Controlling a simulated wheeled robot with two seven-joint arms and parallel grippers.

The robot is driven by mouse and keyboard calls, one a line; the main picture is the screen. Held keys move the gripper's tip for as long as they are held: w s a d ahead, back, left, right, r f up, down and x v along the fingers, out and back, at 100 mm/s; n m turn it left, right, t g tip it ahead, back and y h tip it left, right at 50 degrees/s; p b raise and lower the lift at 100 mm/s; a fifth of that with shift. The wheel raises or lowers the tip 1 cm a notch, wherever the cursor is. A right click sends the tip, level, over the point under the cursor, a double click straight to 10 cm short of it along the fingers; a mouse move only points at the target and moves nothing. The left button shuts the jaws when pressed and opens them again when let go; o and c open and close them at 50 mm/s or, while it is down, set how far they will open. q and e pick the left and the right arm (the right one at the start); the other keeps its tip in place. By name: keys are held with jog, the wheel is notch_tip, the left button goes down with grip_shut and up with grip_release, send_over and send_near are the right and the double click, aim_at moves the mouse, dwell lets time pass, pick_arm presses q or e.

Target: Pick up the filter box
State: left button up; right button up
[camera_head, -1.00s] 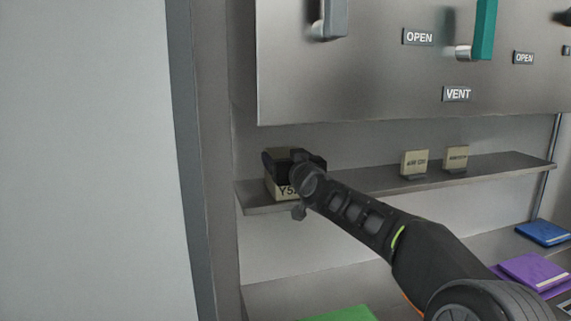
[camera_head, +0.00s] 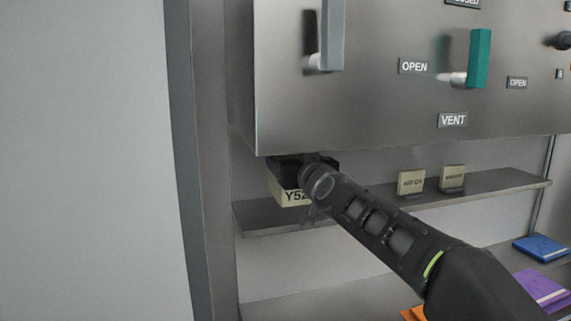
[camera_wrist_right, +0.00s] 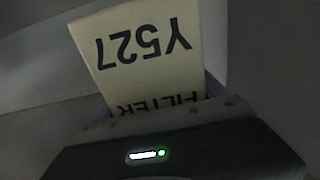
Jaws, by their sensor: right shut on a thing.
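In the right wrist view the box (camera_wrist_right: 150,45) reads "Y527" and "FILTER", upside down. My right gripper (camera_head: 305,167) is shut on the box near its top. The box is in front of the left end of the shelf, and its lower edge appears slightly above the shelf surface. My gripper and wrist hide part of the box's right side. My left gripper does not show.
The shelf (camera_head: 400,200) carries two small cream boxes, one (camera_head: 411,183) left of the other (camera_head: 452,178). A metal panel (camera_head: 380,100) with handles hangs close above my right gripper. Blue (camera_head: 541,248) and purple (camera_head: 541,287) items lie on the lower surface at right.

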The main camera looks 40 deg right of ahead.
jog(key=b+v, duration=0.3)
jog(key=v, duration=1)
jog(key=shift+s+a+b, duration=0.15)
jog(key=shift+s+b, duration=0.1)
jog(key=shift+b, duration=0.1)
